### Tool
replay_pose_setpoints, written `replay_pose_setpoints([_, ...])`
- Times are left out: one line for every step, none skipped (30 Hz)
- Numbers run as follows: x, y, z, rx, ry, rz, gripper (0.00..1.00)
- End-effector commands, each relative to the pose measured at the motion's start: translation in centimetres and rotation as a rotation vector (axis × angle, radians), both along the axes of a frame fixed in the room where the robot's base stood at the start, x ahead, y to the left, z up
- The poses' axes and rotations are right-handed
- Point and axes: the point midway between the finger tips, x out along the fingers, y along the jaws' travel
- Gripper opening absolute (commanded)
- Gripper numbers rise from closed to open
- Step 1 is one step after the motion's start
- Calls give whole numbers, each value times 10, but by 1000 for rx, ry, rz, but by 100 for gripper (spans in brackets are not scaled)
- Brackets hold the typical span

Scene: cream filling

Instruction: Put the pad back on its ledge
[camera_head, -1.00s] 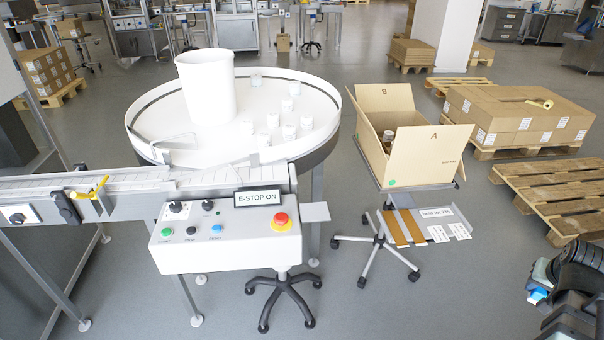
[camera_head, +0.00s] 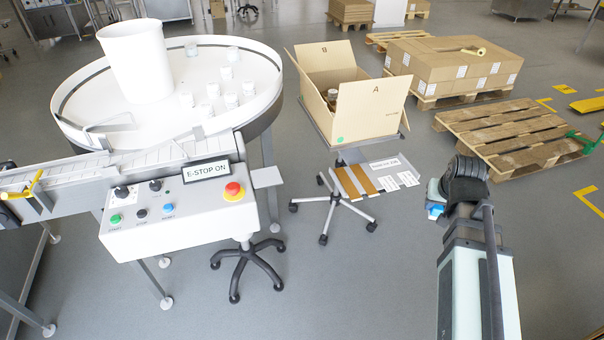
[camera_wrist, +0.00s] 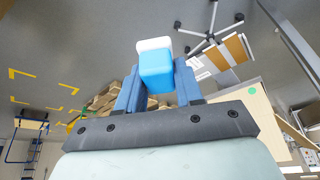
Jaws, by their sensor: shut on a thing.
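The pad (camera_wrist: 155,62) is a small block, blue with a white end, seen large in the wrist view. My gripper (camera_wrist: 158,88) is shut on it, with a blue finger on each side. In the head view my gripper (camera_head: 437,199) is right of the carton, above open floor, and a bit of the blue pad (camera_head: 435,210) shows. A small grey ledge (camera_head: 267,177) sticks out at the right end of the control panel (camera_head: 180,219). It is bare, and my gripper is well to its right.
An open carton (camera_head: 370,108) on a wheeled stand lies between the ledge and my gripper, with a lower shelf (camera_head: 350,182) holding labels and brown strips. A white round table (camera_head: 190,110) stands behind the panel. A red E-stop button (camera_head: 234,190) sits near the ledge. Pallets are at the right.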

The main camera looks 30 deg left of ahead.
Motion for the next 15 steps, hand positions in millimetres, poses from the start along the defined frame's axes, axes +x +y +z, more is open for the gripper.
replay_pose_setpoints([-1, 17, 3, 0, -1, 28, 7])
replay_pose_setpoints([-2, 26, 4, 0, -1, 42, 7])
replay_pose_setpoints([-4, 38, 6, 0, -2, 61, 7])
replay_pose_setpoints([-5, 47, 7, 1, -2, 75, 7])
replay_pose_setpoints([-6, 55, 9, 0, -2, 89, 7])
replay_pose_setpoints([-8, 68, 11, 0, -2, 108, 7])
replay_pose_setpoints([-9, 76, 12, 1, -2, 121, 7])
replay_pose_setpoints([-11, 85, 14, 0, -1, 136, 7])
replay_pose_setpoints([-13, 97, 16, 0, -1, 155, 7])
replay_pose_setpoints([-14, 106, 17, 1, -1, 169, 7])
replay_pose_setpoints([-16, 115, 19, 0, -1, 183, 7])
replay_pose_setpoints([-18, 127, 22, 0, -1, 201, 7])
replay_pose_setpoints([-19, 136, 24, 1, -1, 216, 7])
replay_pose_setpoints([-21, 146, 26, 0, -1, 230, 7])
replay_pose_setpoints([-24, 158, 28, 1, -2, 248, 7])
